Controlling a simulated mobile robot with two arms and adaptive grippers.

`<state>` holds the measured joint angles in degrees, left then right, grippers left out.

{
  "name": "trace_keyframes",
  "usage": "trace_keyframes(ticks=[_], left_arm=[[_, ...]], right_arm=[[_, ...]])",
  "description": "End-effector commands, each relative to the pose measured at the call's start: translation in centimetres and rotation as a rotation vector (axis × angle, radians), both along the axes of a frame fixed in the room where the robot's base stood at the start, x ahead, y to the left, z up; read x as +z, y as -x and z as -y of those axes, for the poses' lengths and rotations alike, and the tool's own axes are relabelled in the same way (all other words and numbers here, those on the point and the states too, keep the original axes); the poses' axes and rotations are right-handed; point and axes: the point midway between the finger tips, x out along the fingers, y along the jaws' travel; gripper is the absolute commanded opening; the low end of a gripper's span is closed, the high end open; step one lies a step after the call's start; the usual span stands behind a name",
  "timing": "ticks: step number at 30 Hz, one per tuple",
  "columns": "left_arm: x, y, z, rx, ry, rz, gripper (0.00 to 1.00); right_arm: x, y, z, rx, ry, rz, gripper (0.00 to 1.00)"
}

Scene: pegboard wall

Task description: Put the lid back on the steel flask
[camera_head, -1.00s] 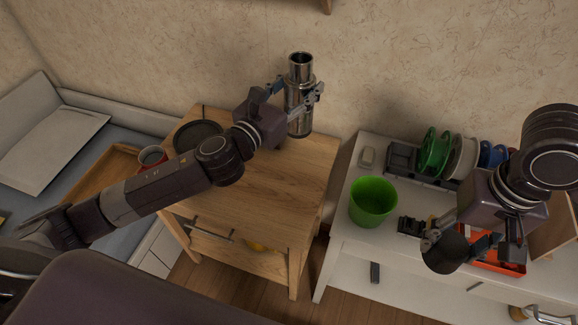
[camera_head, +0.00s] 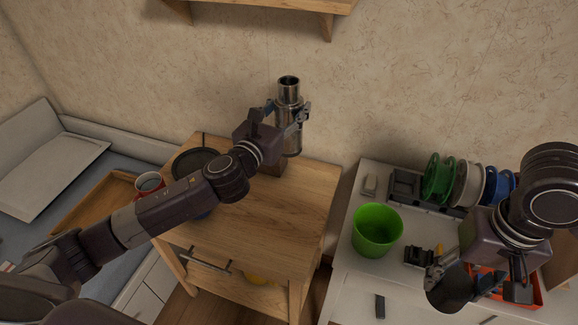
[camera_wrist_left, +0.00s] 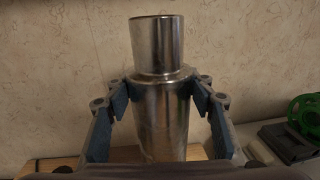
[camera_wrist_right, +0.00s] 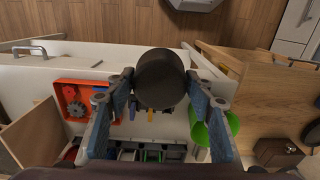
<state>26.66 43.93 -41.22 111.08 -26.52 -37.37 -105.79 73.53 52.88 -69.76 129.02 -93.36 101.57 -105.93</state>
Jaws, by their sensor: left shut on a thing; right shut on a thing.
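The steel flask (camera_head: 290,130) stands upright in my left gripper (camera_head: 287,112), over the back of the wooden cabinet; its narrow neck is open at the top. In the left wrist view the flask (camera_wrist_left: 160,110) is between the two fingers, which are shut on its body below the shoulder. My right gripper (camera_head: 462,275) is shut on a dark round lid (camera_head: 450,290) at the right, above the front of the white dresser. In the right wrist view the lid (camera_wrist_right: 160,80) sits between the fingertips. The lid and the flask are well apart.
A green bucket (camera_head: 377,231) stands on the white dresser (camera_head: 350,255), with several filament spools (camera_head: 468,184) behind and an orange tray (camera_head: 530,290) at right. A black pan (camera_head: 190,163) and a red mug (camera_head: 149,184) are left of my left gripper. A wooden shelf (camera_head: 265,12) hangs above.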

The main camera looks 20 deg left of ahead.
Motion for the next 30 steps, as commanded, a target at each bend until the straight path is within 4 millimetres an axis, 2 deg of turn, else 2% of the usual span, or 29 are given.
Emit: trace_keyframes(ticks=[1, 6, 12, 16, 26, 30], left_arm=[[-1.7, 0.0, 0.0, 0.000, 0.002, -0.001, 0.04], [-6.2, 0.0, 0.0, 0.001, 0.002, -0.001, 0.04], [-10.1, 0.0, 0.0, 0.000, 0.001, 0.003, 0.04], [-11.2, 0.0, 0.0, 0.000, 0.002, 0.005, 0.04], [-11.2, 0.0, 0.0, -0.001, 0.000, 0.006, 0.04], [-12.8, 0.0, 0.0, 0.000, 0.001, 0.003, 0.04]], right_arm=[[-0.6, 0.0, 0.0, 0.000, 0.000, 0.000, 0.25], [-1.8, 0.0, 0.0, 0.000, 0.000, 0.000, 0.25], [-3.0, 0.0, 0.0, 0.000, 0.000, 0.000, 0.25], [-3.3, 0.0, 0.0, 0.000, 0.000, 0.000, 0.25], [-3.3, 0.0, 0.0, 0.000, 0.000, 0.000, 0.25], [-4.0, 0.0, 0.0, 0.000, 0.000, 0.000, 0.25]])
